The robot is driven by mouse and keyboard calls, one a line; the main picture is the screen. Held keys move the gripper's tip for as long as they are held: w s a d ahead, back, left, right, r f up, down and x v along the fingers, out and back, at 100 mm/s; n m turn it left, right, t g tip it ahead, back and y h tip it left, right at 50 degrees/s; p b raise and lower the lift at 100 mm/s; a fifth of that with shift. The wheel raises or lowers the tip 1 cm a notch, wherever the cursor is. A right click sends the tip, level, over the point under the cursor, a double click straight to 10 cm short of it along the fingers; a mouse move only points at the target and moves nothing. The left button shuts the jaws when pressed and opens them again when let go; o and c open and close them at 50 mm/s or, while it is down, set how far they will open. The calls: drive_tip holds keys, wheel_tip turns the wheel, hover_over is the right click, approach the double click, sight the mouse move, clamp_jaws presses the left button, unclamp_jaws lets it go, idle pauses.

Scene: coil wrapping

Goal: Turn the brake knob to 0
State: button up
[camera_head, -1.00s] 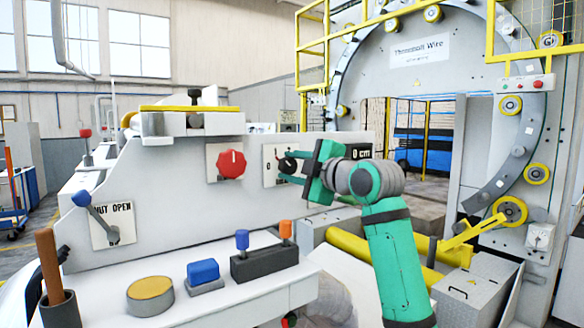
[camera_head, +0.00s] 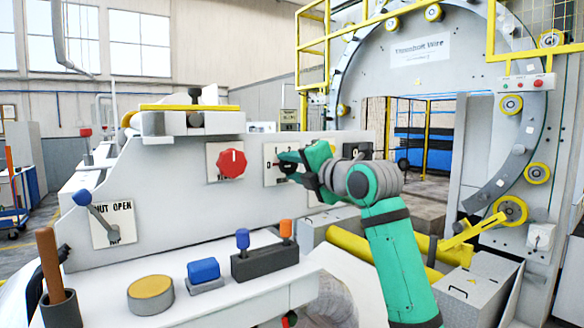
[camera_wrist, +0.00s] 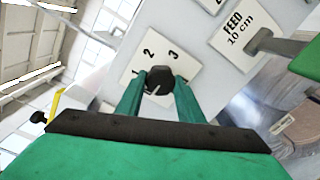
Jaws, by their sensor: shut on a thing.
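The brake knob (camera_wrist: 159,80) is a dark, faceted knob with a pale line on it, set on a white plate (camera_wrist: 152,52) with 1, 2 and 3 readable in the wrist view. In the head view the plate (camera_head: 268,178) is on the white machine panel, with a 0 at its left. My gripper (camera_wrist: 160,84) is shut on the knob, one green finger on each side. In the head view my gripper (camera_head: 286,167) hides most of the knob, and I cannot tell which number the line points to.
A red knob (camera_head: 232,163) sits on the plate just left. The FEED 10 cm plate (camera_wrist: 240,42) is close by on the right in the wrist view. A shelf below holds a blue button (camera_head: 203,271) and a box (camera_head: 265,262) with small levers.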

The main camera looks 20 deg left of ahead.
drive_tip(key=shift+a+f+n, duration=0.1)
drive_tip(key=shift+n, duration=0.2)
drive_tip(key=o, duration=1)
drive_tip(key=shift+o, duration=0.2)
drive_tip(key=v, duration=1.1)
